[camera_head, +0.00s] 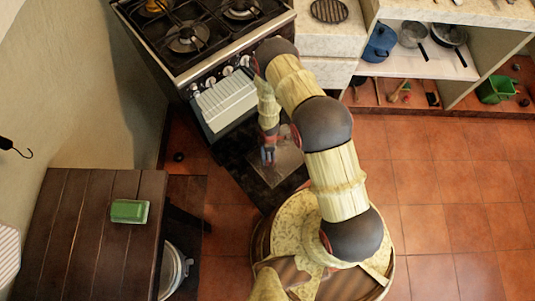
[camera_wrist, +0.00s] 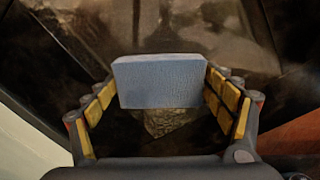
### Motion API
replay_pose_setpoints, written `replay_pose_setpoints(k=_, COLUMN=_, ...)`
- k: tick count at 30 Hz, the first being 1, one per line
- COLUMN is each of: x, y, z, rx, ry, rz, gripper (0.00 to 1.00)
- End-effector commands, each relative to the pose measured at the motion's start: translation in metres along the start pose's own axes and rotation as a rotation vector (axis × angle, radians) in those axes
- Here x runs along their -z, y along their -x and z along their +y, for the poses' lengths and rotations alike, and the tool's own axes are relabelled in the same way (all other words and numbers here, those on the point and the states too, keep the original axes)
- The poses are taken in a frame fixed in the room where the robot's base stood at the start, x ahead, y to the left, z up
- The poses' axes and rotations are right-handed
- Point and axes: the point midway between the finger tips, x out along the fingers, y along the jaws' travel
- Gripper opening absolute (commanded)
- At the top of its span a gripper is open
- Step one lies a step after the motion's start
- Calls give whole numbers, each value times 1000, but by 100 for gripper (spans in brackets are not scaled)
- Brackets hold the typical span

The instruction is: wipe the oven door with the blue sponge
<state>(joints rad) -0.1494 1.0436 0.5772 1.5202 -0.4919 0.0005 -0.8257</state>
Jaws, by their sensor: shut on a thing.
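The blue sponge (camera_wrist: 160,82) is a flat block, pinched at both ends between the yellow-padded fingers of my gripper (camera_wrist: 162,90). In the head view my gripper (camera_head: 268,155) points down over a dark panel with a paler glassy middle, which looks like the oven door (camera_head: 268,186) folded down in front of the stove. In the wrist view the dark door (camera_wrist: 180,30) fills the area beyond the sponge. A rough brownish patch (camera_wrist: 172,123) shows just below the sponge. I cannot tell whether the sponge touches the door.
The stove (camera_head: 205,75) with burners and knobs stands behind, a white slatted rack (camera_head: 226,98) at its front. A dark wooden table (camera_head: 90,240) with a green block (camera_head: 130,211) is at left. Shelves with pots (camera_head: 413,34) are at right. The tiled floor (camera_head: 440,200) at right is clear.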

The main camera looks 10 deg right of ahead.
Motion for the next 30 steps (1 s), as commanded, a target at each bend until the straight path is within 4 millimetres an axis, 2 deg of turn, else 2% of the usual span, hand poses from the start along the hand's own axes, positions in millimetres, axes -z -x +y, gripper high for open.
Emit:
replay_pose_setpoints(k=5, x=5, y=0, z=-3, rx=1, ry=-4, rz=0, gripper=59)
replay_pose_setpoints(k=7, x=6, y=5, z=-4, rx=1, ry=-5, rz=0, gripper=59)
replay_pose_setpoints(k=11, x=8, y=37, z=-4, rx=-1, ry=-6, rz=0, gripper=59)
replay_pose_setpoints(k=30, x=14, y=87, z=-12, rx=0, ry=-15, rz=0, gripper=59)
